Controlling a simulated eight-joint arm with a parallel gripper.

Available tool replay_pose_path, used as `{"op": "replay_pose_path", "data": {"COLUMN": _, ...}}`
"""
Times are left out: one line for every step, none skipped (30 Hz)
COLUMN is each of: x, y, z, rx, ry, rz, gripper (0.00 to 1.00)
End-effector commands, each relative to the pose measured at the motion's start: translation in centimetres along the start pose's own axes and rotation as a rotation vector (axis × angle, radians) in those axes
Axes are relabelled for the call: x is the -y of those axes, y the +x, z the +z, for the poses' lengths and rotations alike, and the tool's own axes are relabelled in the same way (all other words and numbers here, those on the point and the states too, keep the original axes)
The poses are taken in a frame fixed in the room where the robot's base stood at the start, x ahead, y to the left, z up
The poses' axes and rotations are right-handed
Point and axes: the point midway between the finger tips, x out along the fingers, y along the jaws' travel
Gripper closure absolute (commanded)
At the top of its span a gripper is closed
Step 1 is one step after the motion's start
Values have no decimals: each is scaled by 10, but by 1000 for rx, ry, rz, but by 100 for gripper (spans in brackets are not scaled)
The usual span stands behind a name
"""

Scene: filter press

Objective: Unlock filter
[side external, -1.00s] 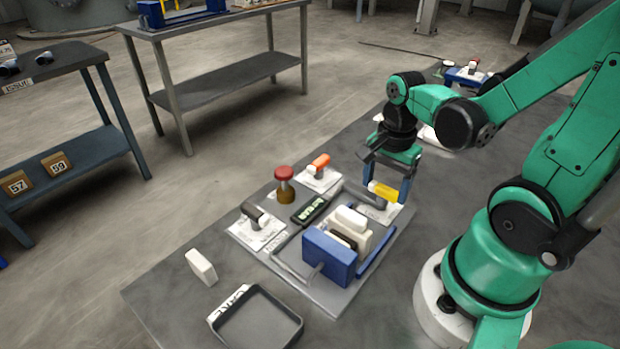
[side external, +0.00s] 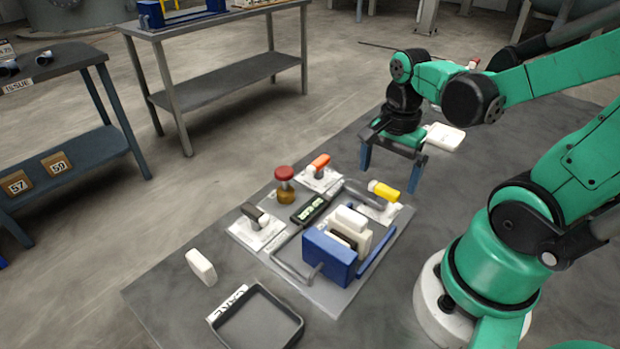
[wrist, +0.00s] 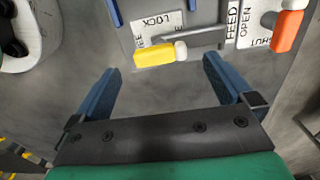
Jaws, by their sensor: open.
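The yellow lever handle (side external: 384,191) sits on a white plate (side external: 386,212) at the far right corner of the filter press board. In the wrist view the yellow handle (wrist: 153,56) lies roughly level, just ahead of the gap between my fingers. Its plate (wrist: 158,22) reads LOCK, and a second word ending in EE is partly hidden. My gripper (side external: 390,178) is open and empty, beyond the handle and apart from it; its two blue fingers also show in the wrist view (wrist: 160,76). The filter press has a blue block (side external: 329,256) and white plates (side external: 350,218).
An orange lever (side external: 320,161), a red-topped knob (side external: 284,175) and a dark-handled lever (side external: 256,215) stand along the board's far and left sides. A grey bent bar (side external: 345,188) runs near the yellow handle. A black tray (side external: 257,325) sits in front. Bare table lies around my gripper.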

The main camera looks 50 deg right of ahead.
Motion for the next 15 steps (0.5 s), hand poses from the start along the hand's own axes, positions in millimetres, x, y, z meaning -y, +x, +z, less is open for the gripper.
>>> {"op": "replay_pose_path", "data": {"x": 0, "y": -6, "z": 0, "rx": 0, "ry": 0, "rz": 0, "gripper": 0}}
{"op": "replay_pose_path", "data": {"x": 0, "y": -9, "z": 0, "rx": 0, "ry": 0, "rz": 0, "gripper": 0}}
{"op": "replay_pose_path", "data": {"x": 1, "y": -12, "z": 0, "rx": 0, "ry": 1, "rz": 0, "gripper": 0}}
{"op": "replay_pose_path", "data": {"x": 1, "y": -15, "z": 0, "rx": 0, "ry": 1, "rz": 0, "gripper": 0}}
{"op": "replay_pose_path", "data": {"x": 1, "y": -17, "z": 0, "rx": 0, "ry": 1, "rz": 0, "gripper": 0}}
{"op": "replay_pose_path", "data": {"x": 0, "y": -20, "z": 0, "rx": 0, "ry": 1, "rz": 0, "gripper": 0}}
{"op": "replay_pose_path", "data": {"x": 0, "y": -22, "z": 0, "rx": 0, "ry": 1, "rz": 0, "gripper": 0}}
{"op": "replay_pose_path", "data": {"x": 0, "y": -23, "z": 0, "rx": 0, "ry": 1, "rz": 0, "gripper": 0}}
{"op": "replay_pose_path", "data": {"x": 0, "y": -24, "z": 0, "rx": 0, "ry": 1, "rz": 0, "gripper": 0}}
{"op": "replay_pose_path", "data": {"x": 0, "y": -26, "z": 0, "rx": 0, "ry": 1, "rz": 0, "gripper": 0}}
{"op": "replay_pose_path", "data": {"x": 0, "y": -26, "z": 0, "rx": 0, "ry": 1, "rz": 0, "gripper": 0}}
{"op": "replay_pose_path", "data": {"x": 0, "y": -27, "z": 0, "rx": 0, "ry": 1, "rz": 0, "gripper": 0}}
{"op": "replay_pose_path", "data": {"x": 0, "y": -27, "z": 0, "rx": 0, "ry": 1, "rz": 0, "gripper": 0}}
{"op": "replay_pose_path", "data": {"x": 0, "y": -27, "z": 0, "rx": 0, "ry": 1, "rz": 0, "gripper": 0}}
{"op": "replay_pose_path", "data": {"x": 0, "y": -27, "z": 0, "rx": 0, "ry": 1, "rz": 0, "gripper": 0}}
